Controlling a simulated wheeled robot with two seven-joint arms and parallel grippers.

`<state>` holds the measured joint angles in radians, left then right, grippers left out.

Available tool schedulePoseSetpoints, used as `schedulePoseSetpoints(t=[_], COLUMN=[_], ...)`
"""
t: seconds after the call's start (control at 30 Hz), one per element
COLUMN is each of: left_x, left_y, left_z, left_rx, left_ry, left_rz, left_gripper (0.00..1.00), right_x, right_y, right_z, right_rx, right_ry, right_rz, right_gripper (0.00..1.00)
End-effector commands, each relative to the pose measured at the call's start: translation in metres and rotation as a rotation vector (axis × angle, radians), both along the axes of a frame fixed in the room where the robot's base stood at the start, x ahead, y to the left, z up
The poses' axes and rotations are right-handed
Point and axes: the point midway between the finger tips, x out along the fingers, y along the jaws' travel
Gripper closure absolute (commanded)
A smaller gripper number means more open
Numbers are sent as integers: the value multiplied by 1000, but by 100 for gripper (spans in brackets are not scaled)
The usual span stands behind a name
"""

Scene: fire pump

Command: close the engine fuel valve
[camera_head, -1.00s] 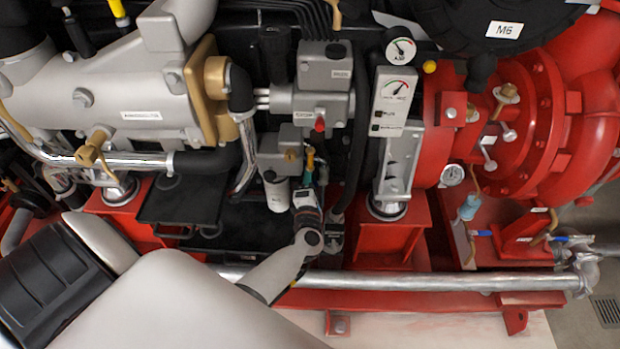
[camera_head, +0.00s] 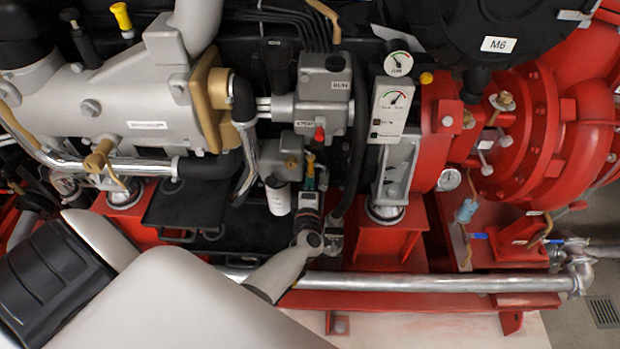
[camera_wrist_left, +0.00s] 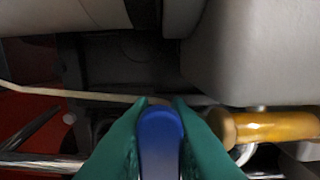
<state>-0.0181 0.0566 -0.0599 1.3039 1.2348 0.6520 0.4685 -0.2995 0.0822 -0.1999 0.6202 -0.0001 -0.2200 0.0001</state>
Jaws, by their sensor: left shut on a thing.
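In the left wrist view, a blue rounded handle (camera_wrist_left: 160,145) sits between the two green fingers of my left gripper (camera_wrist_left: 163,108). The fingers are shut on its sides. It looks like the engine fuel valve's lever; the valve body is not clear in this view. In the head view, my left gripper (camera_head: 310,178) reaches into the engine, just right of a white cylindrical filter (camera_head: 278,196) and below a grey metal block. The blue handle is too small or hidden there to make out. My right gripper is not in view.
A silver pipe (camera_head: 430,283) runs across the front, below my left wrist. A black hose (camera_head: 350,150) stands close right of the gripper. A gauge panel (camera_head: 391,105) and the red pump housing (camera_head: 540,125) are further right. A brass-coloured fitting (camera_wrist_left: 268,127) is close beside the fingers.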

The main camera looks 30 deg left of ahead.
Motion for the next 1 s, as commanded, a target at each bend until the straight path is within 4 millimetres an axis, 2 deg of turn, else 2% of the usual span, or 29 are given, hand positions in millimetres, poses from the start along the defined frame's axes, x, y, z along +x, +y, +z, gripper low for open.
schedulePoseSetpoints(t=[0.2, 0.23, 0.27, 0.63, 0.77, 1.0], left_x=[0, 0, 0, -4, -21, -65], left_y=[0, 0, 0, -3, -13, -40], left_z=[0, 0, 0, -1, -2, -2], left_rx=[5, 5, 5, 1, -1, 0], left_ry=[0, 0, 0, 0, 1, 1], left_rz=[0, 0, 0, -1, -1, -1], left_gripper=[100, 81, 76, 75, 75, 75], right_x=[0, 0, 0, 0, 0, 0], right_y=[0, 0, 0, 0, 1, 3], right_z=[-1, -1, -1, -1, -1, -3], right_rx=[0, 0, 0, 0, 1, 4], right_ry=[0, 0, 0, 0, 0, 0], right_rz=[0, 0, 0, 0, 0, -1], right_gripper=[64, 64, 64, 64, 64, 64])
